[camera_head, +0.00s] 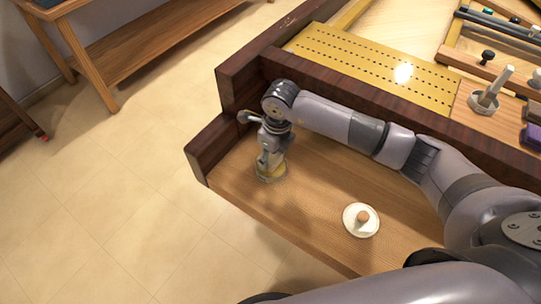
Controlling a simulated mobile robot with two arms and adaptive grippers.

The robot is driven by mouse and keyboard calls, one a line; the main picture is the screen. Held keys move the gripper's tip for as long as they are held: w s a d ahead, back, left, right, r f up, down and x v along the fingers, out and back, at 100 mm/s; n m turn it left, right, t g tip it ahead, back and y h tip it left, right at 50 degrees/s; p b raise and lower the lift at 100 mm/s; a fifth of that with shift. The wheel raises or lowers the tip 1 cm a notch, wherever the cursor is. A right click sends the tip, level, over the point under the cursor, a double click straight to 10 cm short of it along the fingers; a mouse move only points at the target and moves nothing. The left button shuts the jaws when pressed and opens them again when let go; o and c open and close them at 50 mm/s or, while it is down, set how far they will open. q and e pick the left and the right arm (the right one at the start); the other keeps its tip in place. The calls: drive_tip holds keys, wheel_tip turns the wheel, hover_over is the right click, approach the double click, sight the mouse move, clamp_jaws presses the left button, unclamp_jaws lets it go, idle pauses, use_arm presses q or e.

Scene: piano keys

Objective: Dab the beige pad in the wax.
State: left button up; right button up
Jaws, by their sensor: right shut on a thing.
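My right gripper (268,160) points down at the left end of the wooden key bed, fingers shut. A small round tan-yellow thing (270,176) shows right under its fingertips, at the board. I take what I hold to be the beige pad, but the fingers hide most of it. I cannot tell pad from wax tin there, or whether they touch. A round cream-white disc (353,231) with a brown knob lies flat on the bed, to the right of the gripper and nearer me. My left gripper is not in view.
Dark wooden case walls (232,140) border the bed at the left and back. A perforated gold plate (375,65) lies behind. A grey dish with an upright handle (484,100) and purple blocks (532,137) sit at the right. Bare bed (315,190) lies between gripper and disc.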

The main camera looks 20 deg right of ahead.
sight(270, 156)
drive_tip(key=shift+a+r+p, duration=0.1)
drive_tip(key=shift+r+p, duration=1.25)
drive_tip(key=shift+r, duration=1.15)
drive_tip(key=shift+r, duration=0.1)
